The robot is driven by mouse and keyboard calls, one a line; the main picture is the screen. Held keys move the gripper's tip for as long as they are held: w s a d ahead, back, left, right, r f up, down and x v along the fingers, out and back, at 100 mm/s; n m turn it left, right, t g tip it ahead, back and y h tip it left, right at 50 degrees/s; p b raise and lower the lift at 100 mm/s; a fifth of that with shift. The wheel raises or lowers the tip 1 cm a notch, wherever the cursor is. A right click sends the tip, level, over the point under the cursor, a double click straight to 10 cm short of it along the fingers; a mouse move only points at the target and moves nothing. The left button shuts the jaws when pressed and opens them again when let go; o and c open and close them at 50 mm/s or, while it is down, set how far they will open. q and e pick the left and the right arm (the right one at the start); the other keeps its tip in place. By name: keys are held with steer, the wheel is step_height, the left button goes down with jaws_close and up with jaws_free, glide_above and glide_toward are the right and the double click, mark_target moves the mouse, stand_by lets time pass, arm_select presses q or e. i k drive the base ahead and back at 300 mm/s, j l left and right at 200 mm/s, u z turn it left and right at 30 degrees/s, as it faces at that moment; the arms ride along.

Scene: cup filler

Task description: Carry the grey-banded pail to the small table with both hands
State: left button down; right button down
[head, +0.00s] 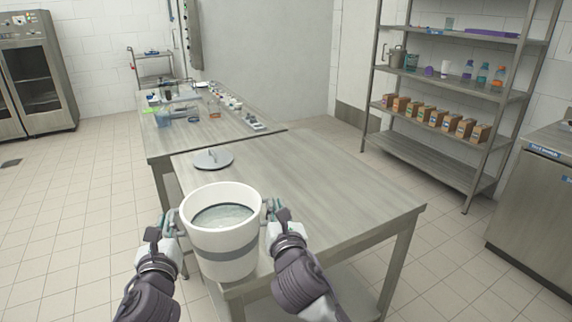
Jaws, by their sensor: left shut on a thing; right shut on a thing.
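The white pail (222,262) with a grey band shows at the lower middle of the head view, upright and open at the top. A pale grey-green content shows inside it. My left gripper (175,224) is shut on the pail's left handle. My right gripper (272,211) is shut on its right handle. The pail overlaps the near left corner of a metal table (330,192); I cannot tell whether it touches the top. A round grey lid (213,158) with a knob lies on that table behind the pail.
A longer table (185,137) behind holds several small items. A shelf rack (430,160) with bottles and boxes stands at the back right. A steel cabinet (535,205) is at the right edge. The near table's middle and right are clear, and tiled floor (70,220) is open at the left.

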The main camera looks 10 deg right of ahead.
mark_target(262, 195)
steer(key=i+l, duration=0.35)
steer(key=i, duration=0.15)
steer(key=i+l, duration=0.3)
steer(key=i, duration=0.25)
